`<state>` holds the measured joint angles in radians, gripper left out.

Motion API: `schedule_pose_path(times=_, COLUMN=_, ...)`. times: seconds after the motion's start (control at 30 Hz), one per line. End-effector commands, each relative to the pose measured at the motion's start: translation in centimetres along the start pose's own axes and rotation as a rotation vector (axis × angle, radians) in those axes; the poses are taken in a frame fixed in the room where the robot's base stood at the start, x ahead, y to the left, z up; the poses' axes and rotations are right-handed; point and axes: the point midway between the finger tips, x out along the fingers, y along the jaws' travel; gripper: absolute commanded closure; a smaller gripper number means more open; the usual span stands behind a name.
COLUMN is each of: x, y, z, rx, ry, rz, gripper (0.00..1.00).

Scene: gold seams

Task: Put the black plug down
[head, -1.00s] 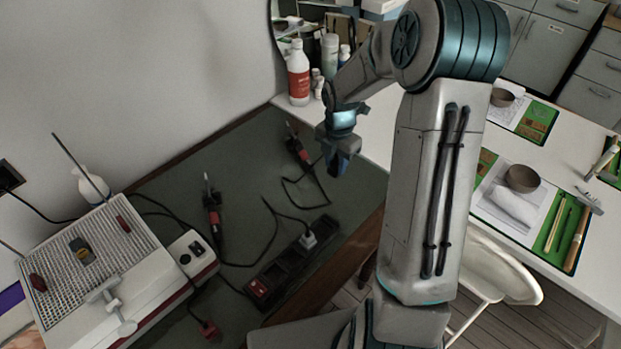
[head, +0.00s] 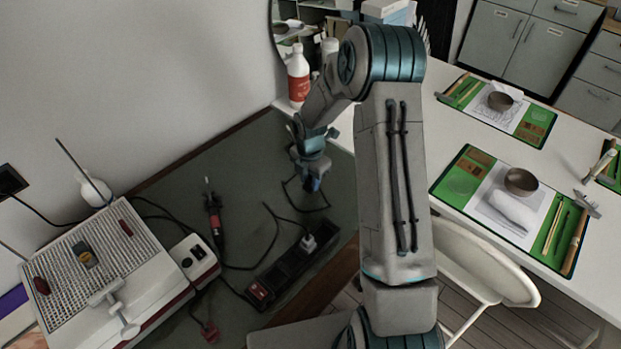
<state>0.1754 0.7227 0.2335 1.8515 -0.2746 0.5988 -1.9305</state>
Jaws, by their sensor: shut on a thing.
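My gripper (head: 312,186) is low over the right end of the dark green mat (head: 255,150), pointing down. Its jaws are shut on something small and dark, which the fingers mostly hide. I take it to be the black plug, but its shape is not clear. A black cord (head: 291,193) loops on the mat close to the fingers.
A soldering iron (head: 214,215) with a red-black handle lies left of the gripper. A red plug (head: 209,334) lies near the front. A perforated white unit (head: 100,255) stands at left. A white bottle (head: 298,80) stands behind. Bare mat lies between iron and gripper.

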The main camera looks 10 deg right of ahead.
Motion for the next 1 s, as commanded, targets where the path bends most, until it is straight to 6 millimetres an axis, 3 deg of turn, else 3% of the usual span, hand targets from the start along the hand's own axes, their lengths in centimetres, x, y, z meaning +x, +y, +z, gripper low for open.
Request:
schedule_pose_path(times=0.53, x=1.2, y=0.0, z=0.0, rx=0.001, ry=0.0, rz=0.001, gripper=1.0)
schedule_pose_path(times=0.57, x=1.2, y=0.0, z=0.0, rx=0.001, ry=0.0, rz=0.001, gripper=0.65)
schedule_pose_path(times=0.6, x=1.2, y=0.0, z=0.0, rx=0.001, ry=0.0, rz=0.0, gripper=0.53)
schedule_pose_path(times=0.63, x=1.2, y=0.0, z=0.0, rx=0.001, ry=0.0, rz=0.0, gripper=0.48)
schedule_pose_path(times=1.0, x=0.6, y=0.0, z=0.0, rx=0.0, ry=0.0, rz=0.0, gripper=0.48)
